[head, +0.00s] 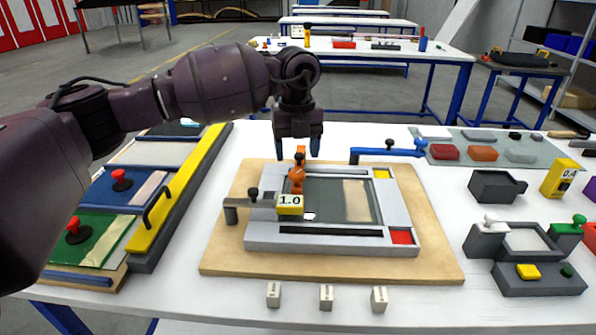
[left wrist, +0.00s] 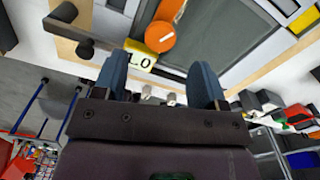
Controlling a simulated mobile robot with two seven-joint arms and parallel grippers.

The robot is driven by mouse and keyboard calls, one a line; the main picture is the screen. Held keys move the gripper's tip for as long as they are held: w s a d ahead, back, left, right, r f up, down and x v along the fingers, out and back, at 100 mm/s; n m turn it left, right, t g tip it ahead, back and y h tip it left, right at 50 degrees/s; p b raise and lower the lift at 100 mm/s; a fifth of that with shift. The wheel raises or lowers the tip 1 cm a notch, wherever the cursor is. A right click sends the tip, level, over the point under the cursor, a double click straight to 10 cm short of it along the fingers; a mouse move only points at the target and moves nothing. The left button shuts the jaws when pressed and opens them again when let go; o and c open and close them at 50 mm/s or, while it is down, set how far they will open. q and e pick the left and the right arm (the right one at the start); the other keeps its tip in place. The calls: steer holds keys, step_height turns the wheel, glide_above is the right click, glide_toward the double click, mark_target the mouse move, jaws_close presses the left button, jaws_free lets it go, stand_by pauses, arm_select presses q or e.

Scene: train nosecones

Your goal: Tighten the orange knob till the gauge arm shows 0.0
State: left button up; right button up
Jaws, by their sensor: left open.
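The orange knob (head: 297,180) stands on the left side of the grey frame fixture (head: 262,240). It also shows as a round orange disc in the left wrist view (left wrist: 161,37). A yellow gauge block (head: 290,205) next to it reads 1.0; its label shows in the left wrist view (left wrist: 140,60). A grey arm with a black knob (head: 242,203) reaches left from the gauge. My left gripper (head: 297,148) is above and behind the orange knob, pointing down. Its blue fingers (left wrist: 162,66) are open and apart, with nothing held between them. My right gripper is out of view.
The fixture lies on a wooden board (head: 225,262) on the white table. A blue-handled clamp (head: 388,151) stands behind it to the right. Several small white blocks (head: 326,297) lie in front. Panels with a yellow rail (head: 178,190) lie left; grey fixtures (head: 541,283) stand right.

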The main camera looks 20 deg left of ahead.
mark_target(297, 173)
arm_select(q)
steer(key=shift+f+b, duration=0.4)
steer(key=shift+f, duration=2.35)
steer(key=c, duration=0.9)
